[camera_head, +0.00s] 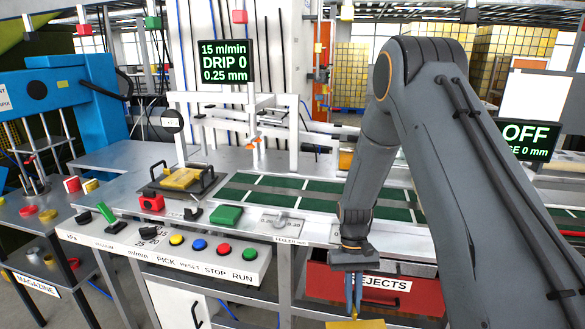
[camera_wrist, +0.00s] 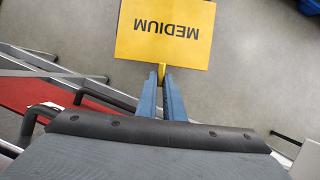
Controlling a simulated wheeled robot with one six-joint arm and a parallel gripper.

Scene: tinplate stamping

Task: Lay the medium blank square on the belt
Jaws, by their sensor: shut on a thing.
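My gripper (camera_wrist: 162,82) is shut on the medium blank (camera_wrist: 166,28), a yellow square sheet marked "MEDIUM" in black. In the wrist view the fingers grip a small tab at its near edge, and the sheet extends beyond the fingertips over grey floor. In the head view my gripper (camera_head: 354,292) points down in front of the red rejects drawer, and only the top of the blank (camera_head: 355,324) shows at the bottom edge. The green belt (camera_head: 325,190) with pale cross bars runs across the table behind my arm, which hides part of it.
The red rejects drawer (camera_head: 330,283) stands below the belt, close behind my gripper. A button panel (camera_head: 190,252) juts out at left front. A black-handled fixture with a yellow plate (camera_head: 180,179) stands left of the belt. Signs read "DRIP 0" (camera_head: 225,62) and "OFF" (camera_head: 526,134).

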